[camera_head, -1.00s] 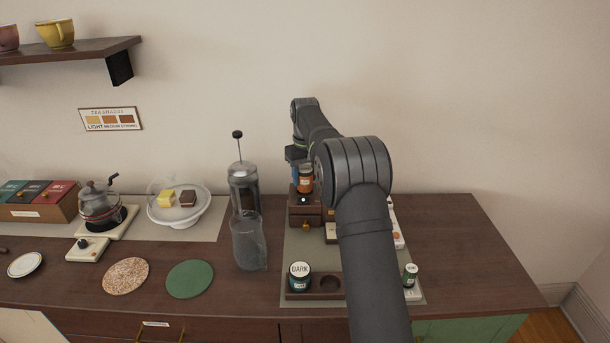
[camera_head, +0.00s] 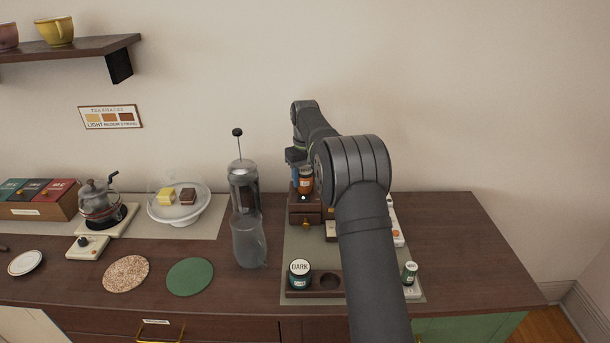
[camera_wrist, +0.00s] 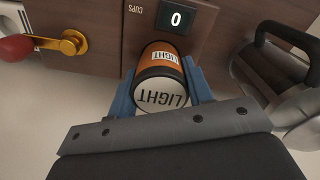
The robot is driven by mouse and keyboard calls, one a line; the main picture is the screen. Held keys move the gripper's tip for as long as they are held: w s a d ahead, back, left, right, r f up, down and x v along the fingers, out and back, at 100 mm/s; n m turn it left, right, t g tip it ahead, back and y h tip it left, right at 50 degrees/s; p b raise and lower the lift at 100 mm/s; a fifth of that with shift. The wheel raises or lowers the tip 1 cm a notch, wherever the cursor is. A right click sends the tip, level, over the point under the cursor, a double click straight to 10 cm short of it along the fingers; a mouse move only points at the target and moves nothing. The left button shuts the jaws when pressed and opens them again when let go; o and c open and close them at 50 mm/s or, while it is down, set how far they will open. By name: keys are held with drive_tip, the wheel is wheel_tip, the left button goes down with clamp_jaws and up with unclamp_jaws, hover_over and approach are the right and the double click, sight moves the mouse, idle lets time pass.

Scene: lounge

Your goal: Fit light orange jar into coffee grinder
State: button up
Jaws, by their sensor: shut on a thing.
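The light orange jar has an orange body, a dark band and a white lid reading LIGHT. It sits between my gripper's blue fingers in the wrist view (camera_wrist: 160,60) and also shows in the head view (camera_head: 305,180). My gripper (camera_wrist: 160,88) is shut on the jar. The coffee grinder (camera_head: 303,208) is a brown wooden box below the jar in the head view. In the wrist view, its brown face (camera_wrist: 95,22) has a display reading 0 beside the jar. The jar is against or very close to the grinder; its far end is hidden, so I cannot tell how deep it sits.
A French press (camera_head: 243,185) and a glass carafe (camera_head: 249,242) stand close to the left of the grinder. A DARK jar (camera_head: 300,272) sits in a wooden holder (camera_head: 330,284) with an empty round recess. My arm hides part of the mat. The right counter end is clear.

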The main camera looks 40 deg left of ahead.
drive_tip(key=shift+f, duration=0.65)
drive_tip(key=o, duration=1.1)
drive_tip(key=shift+o, duration=0.2)
drive_tip(key=shift+r, duration=3.75)
wheel_tip(320, 180, down, 8)
drive_tip(key=shift+r, duration=0.25)
